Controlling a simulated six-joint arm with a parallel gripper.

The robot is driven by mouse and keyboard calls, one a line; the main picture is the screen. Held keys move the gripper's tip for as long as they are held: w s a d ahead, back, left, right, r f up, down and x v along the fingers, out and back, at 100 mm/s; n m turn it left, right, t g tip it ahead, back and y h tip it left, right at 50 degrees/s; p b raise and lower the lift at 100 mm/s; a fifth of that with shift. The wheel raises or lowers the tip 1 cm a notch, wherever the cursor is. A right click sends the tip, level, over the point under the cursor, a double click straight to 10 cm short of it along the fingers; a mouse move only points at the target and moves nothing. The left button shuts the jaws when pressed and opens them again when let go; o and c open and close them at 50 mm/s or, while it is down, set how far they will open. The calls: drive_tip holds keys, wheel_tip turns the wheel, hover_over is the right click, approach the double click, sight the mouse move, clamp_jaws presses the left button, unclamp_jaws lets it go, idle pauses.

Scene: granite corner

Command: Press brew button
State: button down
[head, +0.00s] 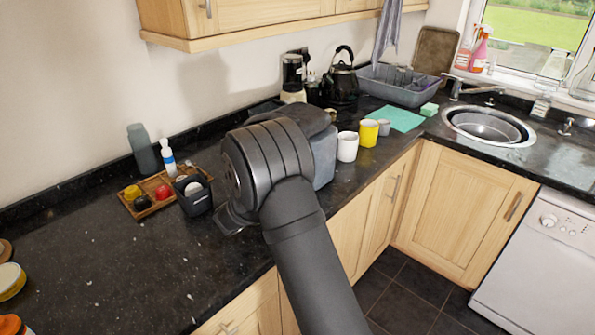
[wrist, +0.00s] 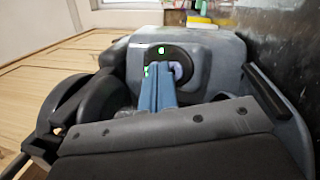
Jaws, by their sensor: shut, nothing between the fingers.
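The coffee machine is a blue-grey body (head: 325,158) on the worktop in the head view, mostly hidden behind my arm. In the wrist view the machine (wrist: 215,50) fills the middle, with a dark rounded panel (wrist: 150,55) carrying small green lights. A pale round button (wrist: 178,70) shows on this panel, partly hidden by my fingers. My gripper (wrist: 162,68) is shut and empty, its blue fingers pointing at the panel with the tips over it, beside the button. I cannot tell whether they touch. In the head view my arm hides the fingertips and the panel.
A wooden tray (head: 137,212) with small items and a black container (head: 193,205) stand left of my arm. A white mug (head: 347,146) and a yellow mug (head: 368,133) stand right of the machine. The front left worktop (head: 130,280) is mostly clear.

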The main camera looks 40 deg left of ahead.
drive_tip(key=shift+w+f, duration=0.55)
drive_tip(key=shift+w, duration=0.05)
idle(0.8)
drive_tip(key=shift+s, duration=0.1)
drive_tip(key=shift+s+r, duration=0.2)
drive_tip(key=shift+s, duration=0.55)
drive_tip(key=shift+r, duration=0.1)
drive_tip(key=shift+r, duration=0.1)
drive_tip(key=shift+s+d+r, duration=0.15)
drive_tip(key=shift+s+r, duration=0.15)
drive_tip(key=shift+s, duration=0.1)
drive_tip(key=s+r, duration=0.1)
drive_tip(key=s+d+r, duration=0.1)
drive_tip(key=s, duration=0.1)
drive_tip(key=shift+s+d, duration=0.15)
